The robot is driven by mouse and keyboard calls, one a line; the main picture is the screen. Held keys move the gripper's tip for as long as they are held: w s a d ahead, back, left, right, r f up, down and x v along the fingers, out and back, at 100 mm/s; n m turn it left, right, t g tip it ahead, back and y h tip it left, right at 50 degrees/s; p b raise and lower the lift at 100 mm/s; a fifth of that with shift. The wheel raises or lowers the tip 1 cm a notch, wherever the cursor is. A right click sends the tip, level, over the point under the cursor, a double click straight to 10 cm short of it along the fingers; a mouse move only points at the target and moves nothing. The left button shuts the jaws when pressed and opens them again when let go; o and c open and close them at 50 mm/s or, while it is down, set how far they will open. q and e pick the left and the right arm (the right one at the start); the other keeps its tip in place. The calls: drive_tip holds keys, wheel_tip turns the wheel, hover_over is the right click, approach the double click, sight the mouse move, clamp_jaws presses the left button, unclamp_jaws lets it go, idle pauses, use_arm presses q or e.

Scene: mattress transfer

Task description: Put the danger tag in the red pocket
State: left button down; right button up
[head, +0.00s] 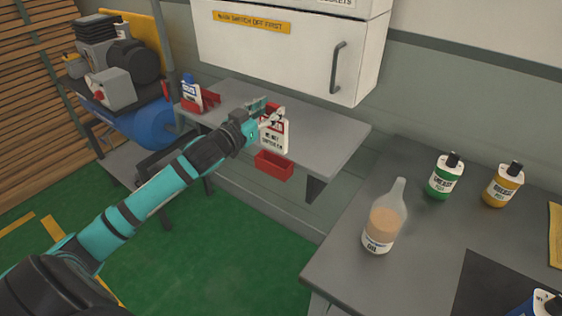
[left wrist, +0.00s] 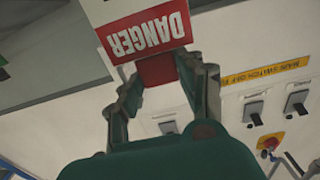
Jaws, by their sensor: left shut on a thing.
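The danger tag (head: 273,137) is a white card with a red heading. It hangs upright from my left gripper (head: 268,115), in front of the wall shelf's edge. In the left wrist view the tag (left wrist: 146,28) shows its red DANGER panel, and my left gripper (left wrist: 158,72) is shut on a red block at its end. The red pocket (head: 273,166) is a small open box at the shelf's front edge, just below the tag. The tag's lower end appears above the pocket; I cannot tell the exact gap. My right gripper is not in view.
The grey shelf (head: 325,137) holds a red tray (head: 210,101) with a blue-and-white bottle at its left. A white cabinet (head: 290,50) hangs above. The bench (head: 330,260) at right carries an oil bottle (head: 382,225), a green bottle (head: 445,178) and a yellow bottle (head: 503,186).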

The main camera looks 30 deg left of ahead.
sight(271, 136)
use_arm(q)
wheel_tip(271, 136, down, 8)
drive_tip(key=shift+a+r, duration=0.1)
drive_tip(key=shift+w, duration=0.1)
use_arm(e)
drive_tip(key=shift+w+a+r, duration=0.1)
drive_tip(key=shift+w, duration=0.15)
use_arm(q)
drive_tip(key=shift+f, duration=0.2)
drive_tip(key=c, duration=0.8)
unclamp_jaws()
drive_tip(key=shift+f, duration=0.1)
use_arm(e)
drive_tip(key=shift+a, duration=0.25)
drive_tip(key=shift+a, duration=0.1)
